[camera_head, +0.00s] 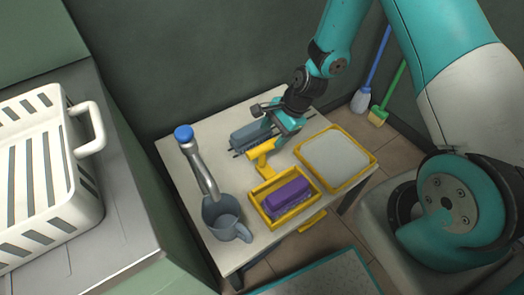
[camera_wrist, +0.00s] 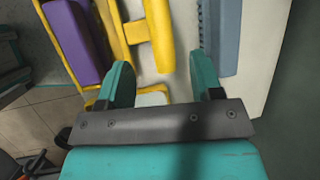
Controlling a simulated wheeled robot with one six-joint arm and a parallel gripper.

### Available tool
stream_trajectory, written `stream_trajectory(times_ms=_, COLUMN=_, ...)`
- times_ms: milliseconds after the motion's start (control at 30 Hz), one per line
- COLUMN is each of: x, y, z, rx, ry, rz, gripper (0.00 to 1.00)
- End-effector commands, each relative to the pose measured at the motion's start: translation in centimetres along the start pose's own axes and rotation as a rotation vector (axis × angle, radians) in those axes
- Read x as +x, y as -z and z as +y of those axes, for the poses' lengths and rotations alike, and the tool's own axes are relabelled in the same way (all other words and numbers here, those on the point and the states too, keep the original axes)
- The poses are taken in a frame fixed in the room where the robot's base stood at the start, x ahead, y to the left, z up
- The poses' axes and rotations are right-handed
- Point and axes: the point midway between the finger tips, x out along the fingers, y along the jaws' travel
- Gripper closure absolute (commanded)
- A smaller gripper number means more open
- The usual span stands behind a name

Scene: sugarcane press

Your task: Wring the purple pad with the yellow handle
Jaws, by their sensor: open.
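The purple pad (camera_head: 287,196) sits in a yellow frame (camera_head: 262,211) on the table. It also shows at the upper left of the wrist view (camera_wrist: 75,40). The yellow handle (camera_head: 264,151) stands just behind that frame, joined to it by a yellow piece. In the wrist view the handle (camera_wrist: 159,36) lies ahead of my gripper (camera_wrist: 162,82), roughly in line with the gap between the fingers. My gripper (camera_head: 288,124) is open and empty, close beside the handle's far end. I cannot tell whether it touches the handle.
A grey-blue block (camera_head: 250,133) lies beside the handle. A pale tray with a yellow rim (camera_head: 369,157) is to the right. A white basket (camera_head: 84,225) is on the counter.

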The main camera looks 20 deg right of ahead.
Motion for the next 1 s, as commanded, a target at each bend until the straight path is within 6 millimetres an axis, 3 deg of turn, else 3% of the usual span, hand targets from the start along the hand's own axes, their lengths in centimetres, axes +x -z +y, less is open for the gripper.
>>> stream_trajectory(times_ms=100, x=3.0, y=0.0, z=0.1, rx=-0.001, ry=-0.004, rz=-0.001, gripper=0.40)
stream_trajectory(times_ms=333, x=6.8, y=0.0, z=0.0, rx=-0.001, ry=-0.001, rz=0.000, gripper=0.40)
stream_trajectory(times_ms=500, x=7.9, y=0.0, z=0.0, rx=-0.001, ry=0.000, rz=0.000, gripper=0.40)
stream_trajectory(times_ms=800, x=8.1, y=0.0, z=0.0, rx=-0.001, ry=0.000, rz=0.000, gripper=0.40)
stream_trajectory(times_ms=867, x=8.1, y=0.0, z=0.0, rx=-0.001, ry=0.000, rz=0.000, gripper=0.52)
stream_trajectory(times_ms=1000, x=8.1, y=0.0, z=0.0, rx=-0.001, ry=0.001, rz=0.000, gripper=0.84)
